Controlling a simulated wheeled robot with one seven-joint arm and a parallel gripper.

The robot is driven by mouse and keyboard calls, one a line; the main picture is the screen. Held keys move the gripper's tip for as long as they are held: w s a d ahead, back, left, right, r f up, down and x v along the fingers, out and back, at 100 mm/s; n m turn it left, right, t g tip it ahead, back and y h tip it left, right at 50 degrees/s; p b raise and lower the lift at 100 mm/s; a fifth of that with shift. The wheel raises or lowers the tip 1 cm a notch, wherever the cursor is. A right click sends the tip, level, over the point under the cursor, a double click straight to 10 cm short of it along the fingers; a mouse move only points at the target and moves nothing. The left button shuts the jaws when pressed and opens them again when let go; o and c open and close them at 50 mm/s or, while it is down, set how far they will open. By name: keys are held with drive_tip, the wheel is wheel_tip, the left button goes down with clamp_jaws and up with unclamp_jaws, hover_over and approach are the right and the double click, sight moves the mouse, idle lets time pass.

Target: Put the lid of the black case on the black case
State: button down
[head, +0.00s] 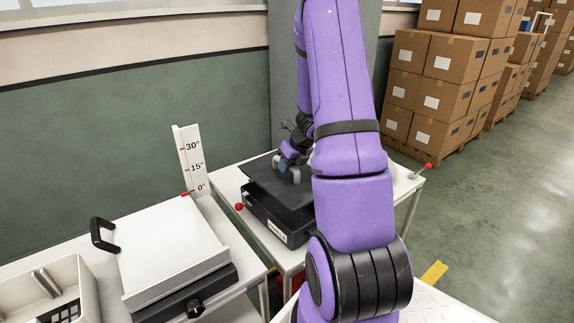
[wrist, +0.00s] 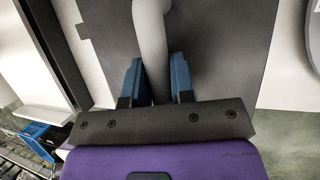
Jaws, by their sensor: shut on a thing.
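The black case (head: 272,219) stands on the white table, partly hidden behind my arm. Its lid (head: 264,171), a flat dark plate with a grey handle (head: 296,175), is over the case, shifted a little toward the back. Whether the lid touches the case I cannot tell. My gripper (head: 287,163) is at the handle, mostly hidden by my arm. In the wrist view, the blue fingers of my gripper (wrist: 154,70) are on both sides of the grey handle (wrist: 150,32), with the dark lid (wrist: 218,52) behind it.
Red-tipped levers (head: 428,166) stick out at the table. A tray (head: 45,287) is at the lower left. Stacked cartons (head: 440,85) stand behind right; floor there is free.

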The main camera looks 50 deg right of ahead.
sight(290, 176)
drive_tip(key=shift+f, duration=2.95)
drive_tip(key=shift+f, duration=1.05)
drive_tip(key=c, duration=0.6)
unclamp_jaws()
drive_tip(key=shift+o, duration=0.2)
drive_tip(key=shift+r, duration=3.5)
